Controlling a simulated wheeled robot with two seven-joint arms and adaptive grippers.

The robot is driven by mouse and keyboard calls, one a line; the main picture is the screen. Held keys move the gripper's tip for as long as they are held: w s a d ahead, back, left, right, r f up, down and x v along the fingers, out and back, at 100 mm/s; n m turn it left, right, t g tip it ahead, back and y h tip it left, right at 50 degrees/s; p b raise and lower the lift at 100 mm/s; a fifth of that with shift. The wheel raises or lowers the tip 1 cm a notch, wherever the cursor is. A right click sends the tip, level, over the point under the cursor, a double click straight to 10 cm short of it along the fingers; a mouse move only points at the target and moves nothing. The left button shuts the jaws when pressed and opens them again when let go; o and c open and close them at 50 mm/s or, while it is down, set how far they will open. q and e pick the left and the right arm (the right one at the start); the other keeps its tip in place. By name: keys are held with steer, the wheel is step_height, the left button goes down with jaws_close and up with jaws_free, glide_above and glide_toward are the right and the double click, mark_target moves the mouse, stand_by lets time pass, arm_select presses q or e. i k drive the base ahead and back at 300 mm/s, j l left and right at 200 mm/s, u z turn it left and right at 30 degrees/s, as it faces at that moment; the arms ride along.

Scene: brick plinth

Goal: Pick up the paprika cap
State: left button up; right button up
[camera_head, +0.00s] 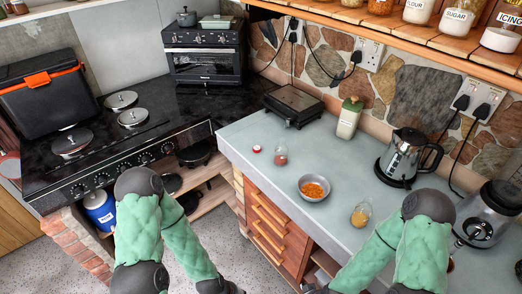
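A small red cap with a pale edge, which I take to be the paprika cap (257,149), lies on the grey worktop near its left end. Just right of it stands a small jar with red contents (281,155); the two are apart. Both my arms hang in front of the worktop, with their forearms running down to the bottom edge of the head view. Only dark wrist parts show there. The fingers of both grippers are cut off below the picture, well away from the cap.
A bowl of orange food (314,191) and a jar with yellow contents (361,216) stand nearer on the worktop. A dark appliance (293,104), a green-lidded canister (349,118) and a kettle (405,157) line the back.

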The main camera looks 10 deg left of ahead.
mark_target(257, 149)
steer(key=i+j+z, duration=0.1)
steer(key=z, duration=0.3)
steer(key=j+z, duration=0.25)
steer(key=z, duration=0.2)
steer(key=j+z, duration=0.25)
steer(key=z, duration=0.15)
steer(key=j+z, duration=0.2)
steer(key=z, duration=0.25)
steer(key=j+z, duration=0.25)
steer(key=z, duration=0.15)
